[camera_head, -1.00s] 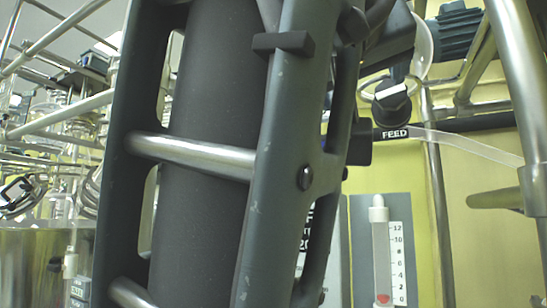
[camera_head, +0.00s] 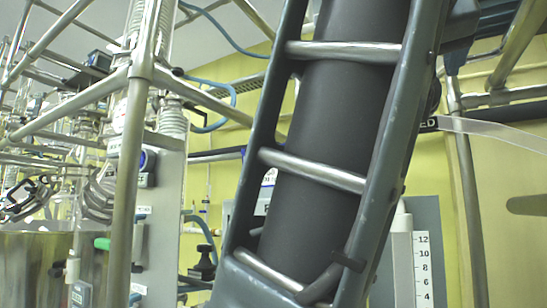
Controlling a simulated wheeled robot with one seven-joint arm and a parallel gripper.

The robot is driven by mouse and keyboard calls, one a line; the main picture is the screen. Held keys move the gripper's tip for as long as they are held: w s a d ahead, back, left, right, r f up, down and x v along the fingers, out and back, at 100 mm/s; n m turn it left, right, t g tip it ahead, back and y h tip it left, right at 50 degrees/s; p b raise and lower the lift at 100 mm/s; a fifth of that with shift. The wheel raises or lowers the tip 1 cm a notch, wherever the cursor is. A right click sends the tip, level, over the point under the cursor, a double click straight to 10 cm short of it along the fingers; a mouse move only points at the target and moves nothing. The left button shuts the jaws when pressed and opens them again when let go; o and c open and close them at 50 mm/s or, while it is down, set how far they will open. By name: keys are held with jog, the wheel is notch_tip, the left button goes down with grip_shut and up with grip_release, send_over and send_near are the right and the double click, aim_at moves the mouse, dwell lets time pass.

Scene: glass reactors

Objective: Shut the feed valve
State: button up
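The feed valve is mostly hidden behind my arm. The end of its dark label (camera_head: 427,124), with the letters "ED" showing, sticks out on the right of the arm. A clear tube (camera_head: 490,133) runs from the label toward the right edge. I cannot see the valve's handle or tell its position. My arm, a dark column in a ladder-like frame, fills the middle of the view. My gripper is not in view.
A scale gauge (camera_head: 421,268) on a grey panel stands low right of my arm. Steel pipes (camera_head: 467,190) cross the right side. On the left are a metal rack (camera_head: 128,150), glassware and a steel vessel (camera_head: 35,265). A dark knob (camera_head: 204,265) shows at the lower middle.

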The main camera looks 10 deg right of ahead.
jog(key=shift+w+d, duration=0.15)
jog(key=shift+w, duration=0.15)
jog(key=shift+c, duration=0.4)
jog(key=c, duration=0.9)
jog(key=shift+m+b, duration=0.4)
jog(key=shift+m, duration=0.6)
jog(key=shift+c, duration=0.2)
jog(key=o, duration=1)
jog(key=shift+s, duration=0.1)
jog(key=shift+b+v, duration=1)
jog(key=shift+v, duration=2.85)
